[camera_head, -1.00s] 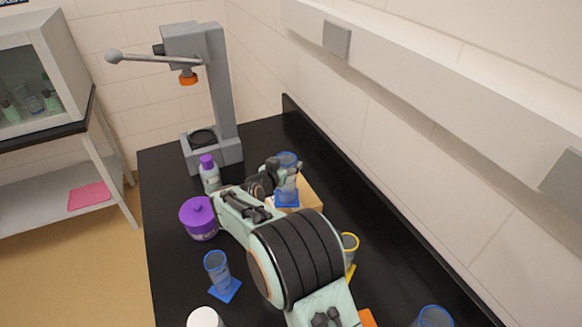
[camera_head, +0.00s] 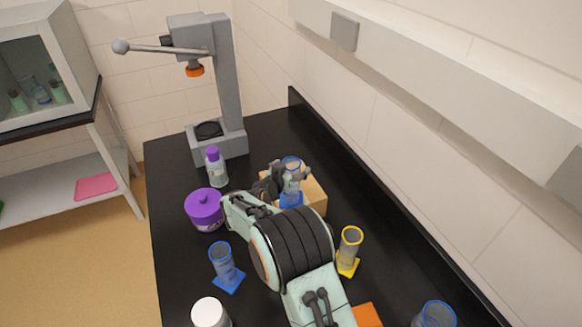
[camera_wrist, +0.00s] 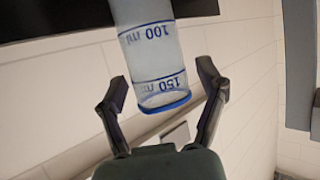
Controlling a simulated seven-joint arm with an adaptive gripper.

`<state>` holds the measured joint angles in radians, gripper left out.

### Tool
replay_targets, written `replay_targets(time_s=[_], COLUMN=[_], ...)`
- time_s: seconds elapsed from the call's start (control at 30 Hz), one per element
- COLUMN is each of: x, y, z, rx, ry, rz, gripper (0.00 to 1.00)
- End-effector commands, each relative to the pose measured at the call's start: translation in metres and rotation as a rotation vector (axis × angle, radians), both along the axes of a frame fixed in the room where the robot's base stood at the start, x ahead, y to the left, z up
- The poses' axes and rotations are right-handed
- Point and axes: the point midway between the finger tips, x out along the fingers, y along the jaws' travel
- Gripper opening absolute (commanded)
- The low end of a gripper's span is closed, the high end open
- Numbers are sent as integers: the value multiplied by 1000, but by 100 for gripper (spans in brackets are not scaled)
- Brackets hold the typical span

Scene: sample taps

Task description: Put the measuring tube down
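A clear measuring tube with a blue rim and blue foot (camera_head: 291,199) is upright at the wooden block (camera_head: 314,197) in the head view. Whether its foot rests on the block is not clear. In the wrist view the tube (camera_wrist: 155,50) shows its blue rim and the marks 100 and 150 ml. My gripper (camera_wrist: 163,82) has its two fingers spread on either side of the tube, with a visible gap at each side. In the head view my gripper (camera_head: 279,181) is beside the tube and covers part of it.
A purple jar (camera_head: 203,211), a purple-capped bottle (camera_head: 217,170) and another blue tube (camera_head: 223,264) stand left of my arm. A yellow tube (camera_head: 349,250) stands to the right, a third blue tube (camera_head: 435,315) at the front right. A grey press (camera_head: 229,90) stands at the back.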

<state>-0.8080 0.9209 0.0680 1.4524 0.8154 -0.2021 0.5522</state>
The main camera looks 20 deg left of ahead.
Motion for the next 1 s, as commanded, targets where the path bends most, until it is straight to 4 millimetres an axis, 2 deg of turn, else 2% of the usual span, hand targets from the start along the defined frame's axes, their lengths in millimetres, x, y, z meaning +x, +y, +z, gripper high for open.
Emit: replay_targets(time_s=[0.2,0.27,0.7,0.83,1.0], x=[0,-6,-92,-106,-111], y=[0,0,1,0,0], z=[4,6,41,46,49], rx=[1,-1,0,0,0], ry=[-1,1,0,1,-1], rz=[0,1,3,2,-1], gripper=[71,71,71,71,71])
